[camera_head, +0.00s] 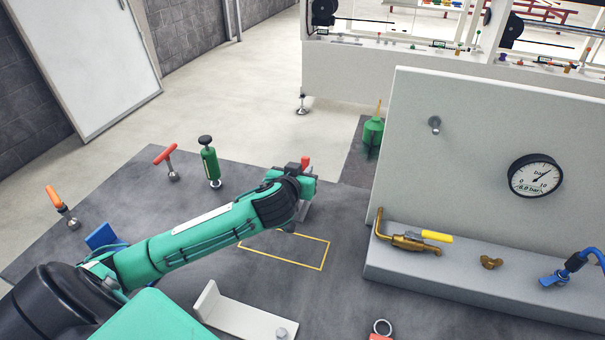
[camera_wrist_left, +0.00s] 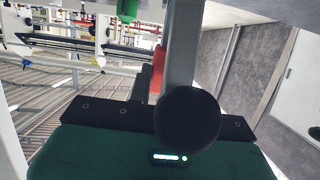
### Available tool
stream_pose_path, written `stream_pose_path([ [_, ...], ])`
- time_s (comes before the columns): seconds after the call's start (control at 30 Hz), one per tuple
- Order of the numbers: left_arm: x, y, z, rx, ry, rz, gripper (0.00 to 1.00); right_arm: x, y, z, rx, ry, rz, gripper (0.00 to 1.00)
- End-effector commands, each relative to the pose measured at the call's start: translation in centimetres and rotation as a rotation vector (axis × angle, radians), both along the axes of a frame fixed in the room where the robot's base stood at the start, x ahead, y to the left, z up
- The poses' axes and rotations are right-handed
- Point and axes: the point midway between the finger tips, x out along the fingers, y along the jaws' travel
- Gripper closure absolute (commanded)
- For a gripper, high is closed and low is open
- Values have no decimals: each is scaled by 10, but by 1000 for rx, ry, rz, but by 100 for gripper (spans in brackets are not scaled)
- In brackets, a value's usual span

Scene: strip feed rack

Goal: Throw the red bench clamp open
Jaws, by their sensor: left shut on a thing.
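My left gripper (camera_head: 303,180) is at the far end of my green arm, low over the dark bench near the yellow outline. It is shut on the red bench clamp's handle (camera_head: 305,161); the red tip stands up beside the jaws. In the left wrist view, the red handle (camera_wrist_left: 158,72) shows beside the grey finger of the left gripper (camera_wrist_left: 172,62). The gripper hides most of the clamp, so I cannot tell how far its handle is tilted. My right gripper is out of view.
A red-handled tool (camera_head: 166,154), a green pump (camera_head: 210,165) and an orange-handled tool (camera_head: 57,202) stand at the left of the bench. A grey panel (camera_head: 470,150) with a gauge (camera_head: 535,176) rises at right. A white bracket (camera_head: 235,318) lies in front.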

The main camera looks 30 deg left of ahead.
Motion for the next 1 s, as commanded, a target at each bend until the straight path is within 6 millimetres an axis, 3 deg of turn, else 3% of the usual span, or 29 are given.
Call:
stream_pose_path([
  [0.33, 0, 0, 0, 3, -4, 0, 100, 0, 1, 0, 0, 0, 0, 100],
  [0.37, 0, 0, 0, 3, -4, 0, 78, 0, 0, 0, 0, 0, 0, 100],
  [0.47, 0, 0, -1, 3, -3, 0, 59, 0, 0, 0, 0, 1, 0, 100],
  [0.77, 0, 0, -1, 2, 1, 0, 58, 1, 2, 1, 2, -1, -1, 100],
  [1.0, 5, 2, 6, -12, 58, 2, 58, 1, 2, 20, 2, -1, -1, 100],
])
